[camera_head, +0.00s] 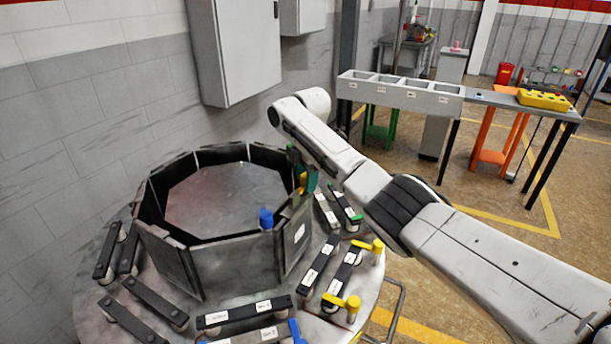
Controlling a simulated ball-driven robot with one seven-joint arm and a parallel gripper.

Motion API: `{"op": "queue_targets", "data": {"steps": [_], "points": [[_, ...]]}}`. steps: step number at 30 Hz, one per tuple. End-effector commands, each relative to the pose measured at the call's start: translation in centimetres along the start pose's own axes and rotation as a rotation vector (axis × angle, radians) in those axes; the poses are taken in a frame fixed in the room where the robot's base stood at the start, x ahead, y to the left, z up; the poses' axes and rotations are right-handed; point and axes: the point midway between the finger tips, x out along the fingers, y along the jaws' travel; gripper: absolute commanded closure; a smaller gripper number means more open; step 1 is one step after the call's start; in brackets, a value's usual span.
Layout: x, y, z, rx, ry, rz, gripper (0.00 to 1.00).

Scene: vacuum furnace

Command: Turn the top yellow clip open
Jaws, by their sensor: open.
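The top yellow clip (302,183) is a small yellow piece at the upper right edge of the octagonal ring of dark metal panels (165,250). My arm reaches in from the lower right and bends over near the ring. My gripper (303,168) is at its far end, mostly hidden behind my own arm link. Dark and teal parts show close around the clip; I cannot tell how much of them is gripper. The jaws are open. Whether they touch the clip cannot be seen. A blue clip (266,218) sits on the ring's front right edge.
The ring stands on a round metal table (95,293) with several labelled dark bars around it. Yellow handles (352,303) and a blue one (296,331) are at the front right. A grey wall cabinet (236,50) hangs behind. A bench with a compartment bin (400,92) stands beyond.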

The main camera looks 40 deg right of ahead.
Motion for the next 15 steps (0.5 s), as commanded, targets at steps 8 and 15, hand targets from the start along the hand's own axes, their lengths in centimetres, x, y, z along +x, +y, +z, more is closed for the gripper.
{"op": "queue_targets", "data": {"steps": [8,15], "points": [[0.24,0.00,-0.02,0.000,0.000,0.001,0.43],[0.22,0.01,-0.02,0.000,0.000,0.001,0.63]]}}
